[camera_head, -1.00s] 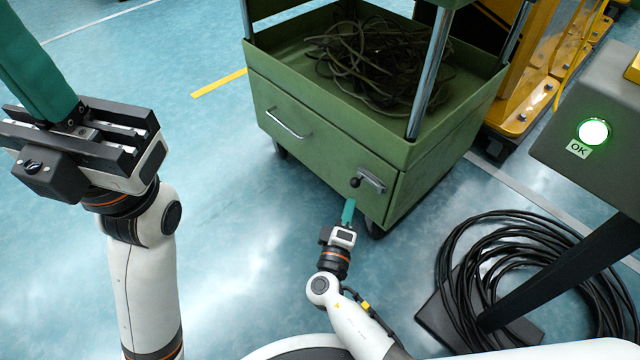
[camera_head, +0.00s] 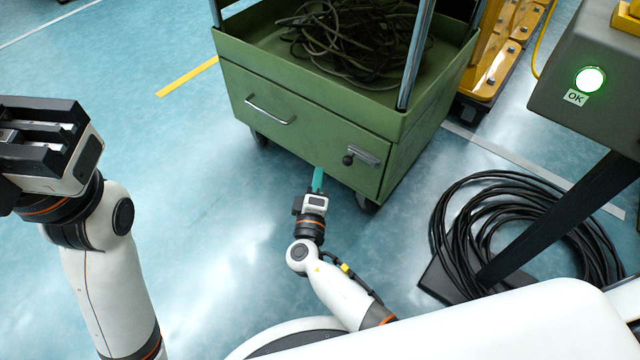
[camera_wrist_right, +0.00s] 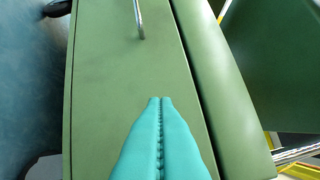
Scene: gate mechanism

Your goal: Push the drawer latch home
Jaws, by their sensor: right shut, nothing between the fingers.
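The drawer latch (camera_head: 365,155) is a small grey metal piece with a black knob (camera_head: 348,160), at the right end of the green drawer front (camera_head: 300,137). My right gripper (camera_head: 318,172) has its teal fingers shut and empty. In the head view its tips are left of and below the knob, with a gap between them. In the right wrist view the closed fingers (camera_wrist_right: 160,100) point over the drawer front (camera_wrist_right: 110,75); the latch is not visible there.
The cart's drawer handle (camera_head: 270,112) is left of the latch; it also shows in the right wrist view (camera_wrist_right: 140,20). Cables (camera_head: 345,40) lie in the cart's tray. A post with a lit green "OK" lamp (camera_head: 590,79) and coiled black cable (camera_head: 450,225) stand right.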

